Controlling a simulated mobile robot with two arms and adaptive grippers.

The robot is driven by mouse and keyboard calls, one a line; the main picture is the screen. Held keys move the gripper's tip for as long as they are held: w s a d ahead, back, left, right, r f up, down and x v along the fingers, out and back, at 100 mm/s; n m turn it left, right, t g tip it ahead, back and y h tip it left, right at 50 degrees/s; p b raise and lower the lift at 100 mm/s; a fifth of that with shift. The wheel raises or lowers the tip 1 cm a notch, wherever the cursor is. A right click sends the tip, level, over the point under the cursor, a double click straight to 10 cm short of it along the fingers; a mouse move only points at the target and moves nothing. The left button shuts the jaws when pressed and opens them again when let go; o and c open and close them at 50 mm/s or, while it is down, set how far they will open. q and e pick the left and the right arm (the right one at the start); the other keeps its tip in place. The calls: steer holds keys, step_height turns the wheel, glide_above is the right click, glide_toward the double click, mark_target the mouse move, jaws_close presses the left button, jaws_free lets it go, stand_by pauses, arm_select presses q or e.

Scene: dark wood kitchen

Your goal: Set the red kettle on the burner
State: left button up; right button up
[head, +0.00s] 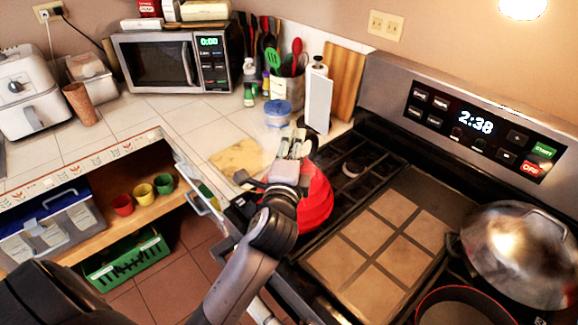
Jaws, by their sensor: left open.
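The red kettle (316,203) is at the left side of the stove, partly hidden behind my left gripper and arm. Its handle and spout cannot be made out clearly. My left gripper (294,143) is open, at the upper left of the kettle in the picture, with its fingers pointing toward the back counter. Whether it touches the kettle cannot be told. A burner (354,167) with a black grate shows bare at the back left of the stove, behind and right of the kettle. My right gripper is not in view.
A tiled griddle-like plate (375,236) covers the stove's middle. A pan (462,308) and a shiny metal lid (520,255) are at right. A white board (318,103), a blue-lidded container (278,113) and a yellowish board (236,158) are on the counter behind.

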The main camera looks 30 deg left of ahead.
arm_select(q)
steer(key=b+v, duration=0.2)
steer(key=v, duration=0.8)
steer(key=shift+s, duration=0.1)
